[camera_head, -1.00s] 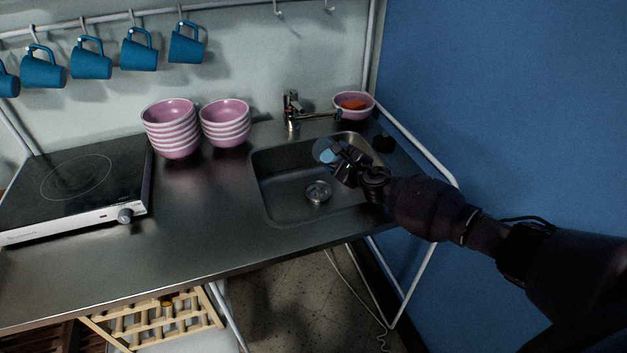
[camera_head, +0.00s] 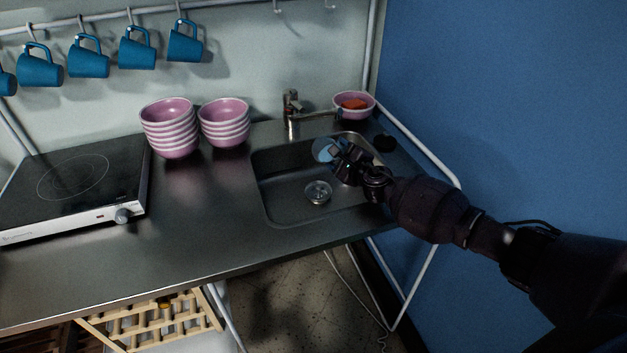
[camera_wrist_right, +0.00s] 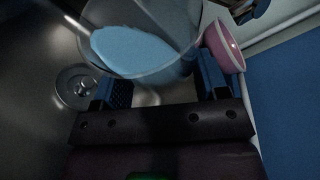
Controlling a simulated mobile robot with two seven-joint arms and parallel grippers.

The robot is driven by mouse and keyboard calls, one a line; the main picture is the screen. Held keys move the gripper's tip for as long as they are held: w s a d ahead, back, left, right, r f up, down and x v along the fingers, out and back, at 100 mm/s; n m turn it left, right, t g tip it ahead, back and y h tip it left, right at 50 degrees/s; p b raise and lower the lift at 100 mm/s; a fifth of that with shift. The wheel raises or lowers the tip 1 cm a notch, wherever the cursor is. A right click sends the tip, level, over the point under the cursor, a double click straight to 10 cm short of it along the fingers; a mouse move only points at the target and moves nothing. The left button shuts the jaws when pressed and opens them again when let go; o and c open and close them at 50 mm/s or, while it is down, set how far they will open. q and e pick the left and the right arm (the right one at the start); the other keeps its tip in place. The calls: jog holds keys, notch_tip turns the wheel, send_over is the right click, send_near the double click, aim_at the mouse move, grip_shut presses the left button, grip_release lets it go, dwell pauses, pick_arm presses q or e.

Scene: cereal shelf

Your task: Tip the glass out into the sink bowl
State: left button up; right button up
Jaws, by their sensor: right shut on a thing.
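The glass (camera_head: 323,150) is clear with light blue contents. It is held above the far part of the steel sink bowl (camera_head: 283,190). My right gripper (camera_head: 338,159) reaches in from the right and is shut on the glass. In the right wrist view, the glass (camera_wrist_right: 150,55) sits between the two fingers of my gripper (camera_wrist_right: 162,88), with the blue contents still inside. How far the glass is tilted is hard to tell. The drain (camera_wrist_right: 75,86) shows below and to the left of the glass. My left gripper is not in view.
The tap (camera_head: 292,108) stands behind the sink, close to the glass. A pink bowl with something orange (camera_head: 353,106) sits at the back right corner. Two stacks of pink bowls (camera_head: 170,135) and a hob (camera_head: 75,185) are to the left. A blue wall (camera_head: 500,100) is at the right.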

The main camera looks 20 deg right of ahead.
aim_at(336, 143)
jog(key=shift+r+n+t+b, duration=0.6)
jog(key=shift+r+n+b, duration=0.3)
jog(key=shift+n+b, duration=0.45)
dwell(1.1)
jog(key=shift+s+a+r+n+t, duration=0.4)
jog(key=shift+a+r+n, duration=0.2)
jog(key=shift+n, duration=0.25)
dwell(0.6)
jog(key=shift+s+a+r+n+t+y, duration=0.15)
jog(key=shift+r+n, duration=0.1)
jog(key=shift+n, duration=0.2)
jog(key=shift+w+a+r+n+t+y, duration=0.1)
jog(key=shift+r+n+t+y, duration=0.1)
jog(key=shift+n, duration=0.25)
dwell(0.6)
